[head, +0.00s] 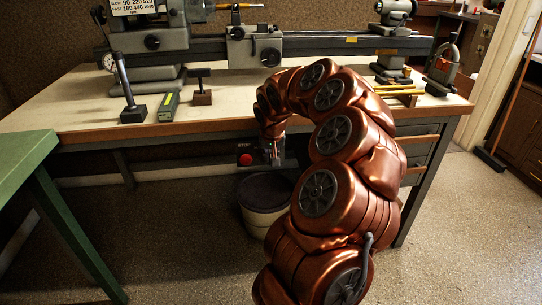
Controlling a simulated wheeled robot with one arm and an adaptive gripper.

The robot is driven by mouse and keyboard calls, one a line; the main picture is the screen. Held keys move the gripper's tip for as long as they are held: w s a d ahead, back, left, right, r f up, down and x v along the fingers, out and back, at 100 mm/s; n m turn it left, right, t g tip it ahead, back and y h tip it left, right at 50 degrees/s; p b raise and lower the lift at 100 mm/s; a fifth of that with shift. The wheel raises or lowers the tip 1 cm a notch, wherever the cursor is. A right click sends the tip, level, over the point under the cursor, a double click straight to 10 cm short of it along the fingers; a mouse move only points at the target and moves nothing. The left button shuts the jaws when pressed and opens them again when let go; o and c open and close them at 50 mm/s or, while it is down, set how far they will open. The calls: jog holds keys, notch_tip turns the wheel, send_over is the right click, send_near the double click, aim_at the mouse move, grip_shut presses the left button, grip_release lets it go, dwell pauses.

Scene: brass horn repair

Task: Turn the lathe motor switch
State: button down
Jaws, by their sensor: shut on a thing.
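The lathe (300,45) stands on the workbench at the back. A dark control panel with a STOP label and a round red button (245,159) hangs under the bench's front edge, left of centre. My copper-coloured arm arches over from the lower right. My gripper (272,158) points down at the panel, just right of the red button. It is shut on a small part there, which appears to be the lathe motor switch. The fingers hide the switch, so its turn position cannot be seen.
A bin (259,222) stands on the floor under the panel. A green table (30,150) is at the left. A dial gauge stand (130,105) and small tools sit on the bench top (85,95). The floor at the right is clear.

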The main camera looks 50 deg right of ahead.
jog(key=shift+f+h+b, duration=0.2)
jog(key=shift+h+b, duration=0.1)
jog(key=shift+b, duration=0.2)
jog(key=g+h+b, duration=0.2)
jog(key=b, duration=0.1)
jog(key=shift+w+a+n, duration=0.15)
jog(key=shift+a+n, duration=0.05)
jog(key=shift+n, duration=0.2)
jog(key=shift+w+a+f+n+g+h+b, duration=0.15)
jog(key=shift+g+h+b, duration=0.3)
jog(key=shift+h+b, duration=0.35)
jog(key=shift+a+r+n+g+h+b, duration=0.15)
jog(key=shift+g+h+b, duration=0.3)
jog(key=shift+h+b, duration=0.3)
jog(key=c, duration=1.2)
grip_release()
jog(key=shift+o, duration=0.2)
jog(key=v, duration=1.2)
